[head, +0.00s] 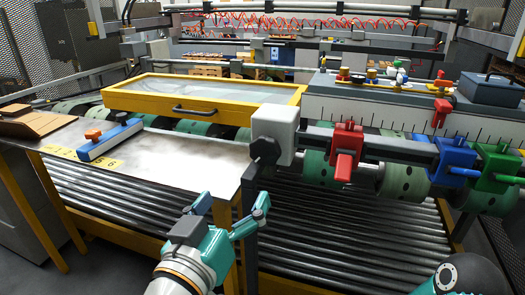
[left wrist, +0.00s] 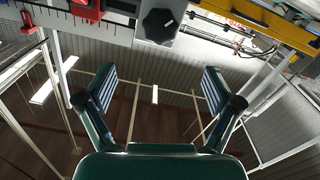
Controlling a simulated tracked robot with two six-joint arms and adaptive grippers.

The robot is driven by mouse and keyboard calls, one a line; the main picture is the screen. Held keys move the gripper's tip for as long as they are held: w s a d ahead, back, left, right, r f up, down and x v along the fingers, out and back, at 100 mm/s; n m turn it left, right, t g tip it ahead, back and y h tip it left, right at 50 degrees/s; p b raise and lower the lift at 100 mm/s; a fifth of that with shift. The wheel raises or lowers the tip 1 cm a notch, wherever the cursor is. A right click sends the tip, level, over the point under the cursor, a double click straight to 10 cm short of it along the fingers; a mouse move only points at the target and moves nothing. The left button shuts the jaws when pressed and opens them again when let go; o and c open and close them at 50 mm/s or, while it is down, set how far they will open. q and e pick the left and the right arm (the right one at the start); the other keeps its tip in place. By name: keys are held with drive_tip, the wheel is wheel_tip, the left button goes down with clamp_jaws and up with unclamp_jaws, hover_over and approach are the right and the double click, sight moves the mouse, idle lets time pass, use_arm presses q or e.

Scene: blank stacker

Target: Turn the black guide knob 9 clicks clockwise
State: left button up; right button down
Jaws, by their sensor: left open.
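The black guide knob (head: 264,151) is a faceted knob on the lower left of a light grey box (head: 277,128) in the head view. In the left wrist view the knob (left wrist: 159,25) shows at the top centre, beyond the fingertips. My left gripper (head: 232,205) is teal with its fingers spread apart, below and to the left of the knob, not touching it. In the left wrist view its open fingers (left wrist: 158,90) have nothing between them. At the lower right of the head view a dark rounded part with a teal edge shows; no right gripper fingers are visible.
A red clamp (head: 346,140), a blue clamp (head: 452,158) and a green clamp (head: 497,168) sit on the bar right of the knob. A metal table (head: 200,150) with a blue block (head: 110,139) lies left. Dark rollers (head: 330,225) run below. A yellow-framed cover (head: 200,98) stands behind.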

sight(263, 155)
use_arm(q)
drive_tip(key=p+x, duration=0.1)
drive_tip(key=x, duration=1.4)
drive_tip(key=shift+w+f, duration=0.1)
drive_tip(key=shift+w, duration=0.1)
drive_tip(key=c, duration=1.1)
drive_tip(key=shift+f+n+b, duration=0.2)
drive_tip(key=shift+n+b, duration=0.4)
drive_tip(key=shift+b, duration=0.15)
drive_tip(key=shift+c, duration=0.2)
drive_tip(key=shift+r, duration=0.1)
drive_tip(key=shift+r+n, duration=0.1)
drive_tip(key=shift+n, duration=0.2)
